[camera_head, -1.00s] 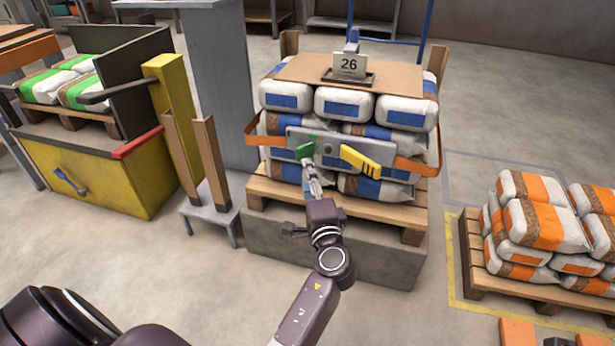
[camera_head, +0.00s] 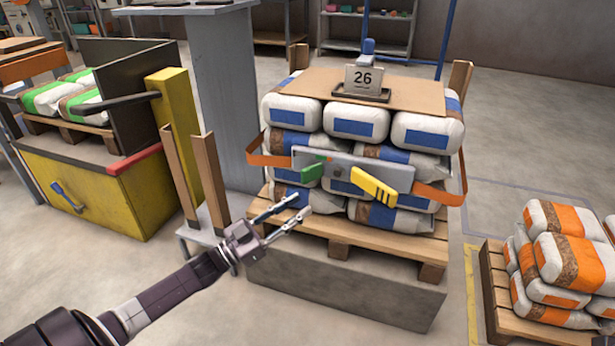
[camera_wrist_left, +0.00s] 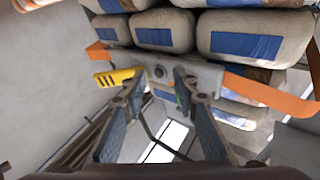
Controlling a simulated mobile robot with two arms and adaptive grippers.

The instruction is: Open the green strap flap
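The green strap flap (camera_head: 313,170) is at the left part of a grey buckle plate (camera_head: 350,167) on the front of the bag stack. Its green shows on the plate and along its lower edge; I cannot tell how far it stands open. A yellow lever (camera_head: 375,186) sits on the plate's right part. My left gripper (camera_head: 303,204) is open and empty, below and in front of the flap, apart from it. The wrist view shows its spread fingers (camera_wrist_left: 158,76) before the plate, with the yellow lever (camera_wrist_left: 115,77) to the left.
An orange strap (camera_head: 438,194) runs around the stack of white and blue bags on a wooden pallet (camera_head: 340,235). Wooden posts (camera_head: 207,175) and a yellow bin (camera_head: 90,190) stand left. Orange bags (camera_head: 570,262) on a pallet stand right. Floor between the stacks is clear.

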